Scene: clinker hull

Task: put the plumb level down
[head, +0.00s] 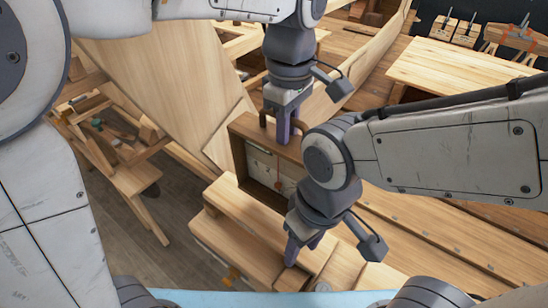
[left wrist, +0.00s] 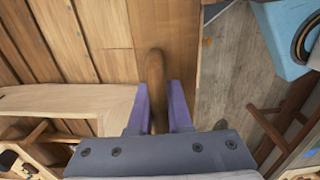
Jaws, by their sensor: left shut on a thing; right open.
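The plumb level (head: 259,166) is a dark-brown wooden case with a pale face and a small reddish bob, upright in the middle of the head view. My left gripper (head: 284,132) is shut on its handle at the top. In the left wrist view the brown rounded handle (left wrist: 155,78) stands between the purple fingers of that gripper (left wrist: 160,108). I cannot tell whether the case's underside touches the wood below. My right gripper (head: 295,250) is open and empty, low over the pale timber in front of the case; its forearm hides part of the right side.
A pale stepped timber (head: 235,222) lies just in front of the case. Hull planking (head: 150,80) rises behind left. A sawhorse-like stand (head: 125,165) with tools is at left. A workbench (head: 460,70) is at back right. Open floor (head: 185,225) shows at lower left.

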